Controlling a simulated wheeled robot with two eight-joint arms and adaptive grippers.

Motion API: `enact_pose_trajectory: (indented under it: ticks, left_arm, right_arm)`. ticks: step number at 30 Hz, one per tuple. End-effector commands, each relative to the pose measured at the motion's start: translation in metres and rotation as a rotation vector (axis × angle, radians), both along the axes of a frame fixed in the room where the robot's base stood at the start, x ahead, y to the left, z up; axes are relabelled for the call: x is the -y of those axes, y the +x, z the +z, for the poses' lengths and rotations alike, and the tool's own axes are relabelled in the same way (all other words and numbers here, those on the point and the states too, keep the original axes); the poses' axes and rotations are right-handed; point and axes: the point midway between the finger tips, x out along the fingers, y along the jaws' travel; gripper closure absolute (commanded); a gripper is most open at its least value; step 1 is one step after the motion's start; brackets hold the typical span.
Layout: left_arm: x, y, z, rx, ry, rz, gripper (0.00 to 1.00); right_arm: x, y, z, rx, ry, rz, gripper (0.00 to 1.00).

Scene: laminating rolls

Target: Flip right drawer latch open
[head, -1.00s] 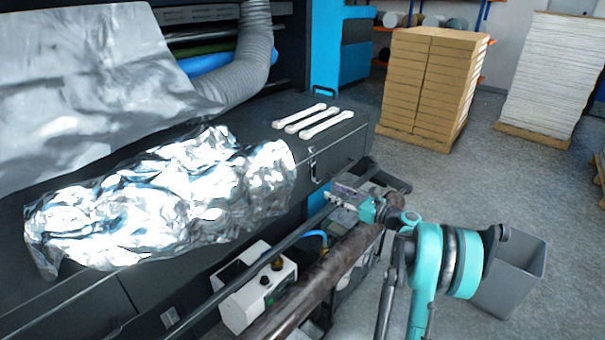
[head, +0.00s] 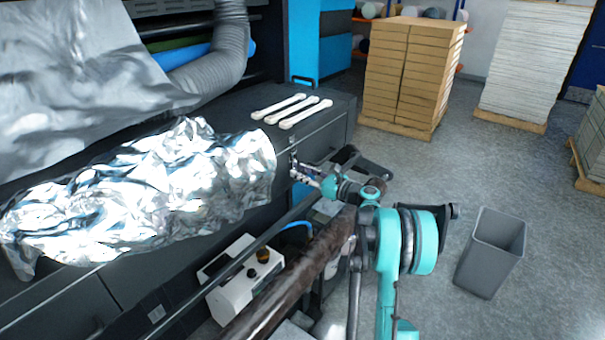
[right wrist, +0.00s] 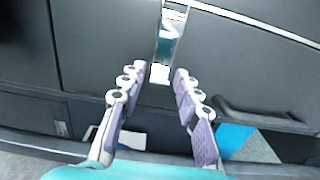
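The right drawer latch (head: 292,158) is a small silver strip on the dark drawer front, just right of the crumpled foil. In the right wrist view the latch (right wrist: 167,40) is upright, with its pale lower end between my fingertips in the picture. My right gripper (right wrist: 160,72) is open, one finger to each side of the latch with visible gaps. In the head view my right gripper (head: 305,173) is at the drawer front by the latch. I cannot tell whether the fingers touch it. My left gripper is not in view.
Crumpled foil (head: 150,190) lies along the bench edge left of the latch. Several white tools (head: 300,112) lie on top. A dark handle (right wrist: 262,115) is right of the latch. A brown roll (head: 300,270) and a white control box (head: 240,280) are below. A grey bin (head: 492,250) stands at right.

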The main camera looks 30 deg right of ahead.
Motion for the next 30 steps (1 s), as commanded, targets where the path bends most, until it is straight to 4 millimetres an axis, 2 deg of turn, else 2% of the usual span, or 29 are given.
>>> enact_pose_trajectory:
  ticks: [1, 3, 11, 16, 23, 30]
  left_arm:
    - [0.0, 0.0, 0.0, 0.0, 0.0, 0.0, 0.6]
    - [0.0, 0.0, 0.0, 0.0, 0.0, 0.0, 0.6]
    - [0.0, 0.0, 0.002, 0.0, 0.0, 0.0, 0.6]
    - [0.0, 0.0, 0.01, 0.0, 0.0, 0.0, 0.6]
    - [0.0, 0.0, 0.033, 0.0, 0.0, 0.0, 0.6]
    - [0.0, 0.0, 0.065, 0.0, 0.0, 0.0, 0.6]
  right_arm:
    - [0.0, 0.0, 0.0, 0.0, 0.0, 0.0, 0.88]
    - [0.0, 0.0, 0.0, 0.0, 0.0, 0.0, 1.0]
    - [0.0, -0.001, 0.001, -0.007, -0.003, 0.0, 1.0]
    - [0.002, -0.003, 0.005, -0.05, -0.022, -0.001, 1.0]
    - [0.005, -0.011, 0.015, -0.186, -0.078, -0.001, 1.0]
    - [0.008, -0.02, 0.027, -0.39, -0.163, 0.0, 1.0]
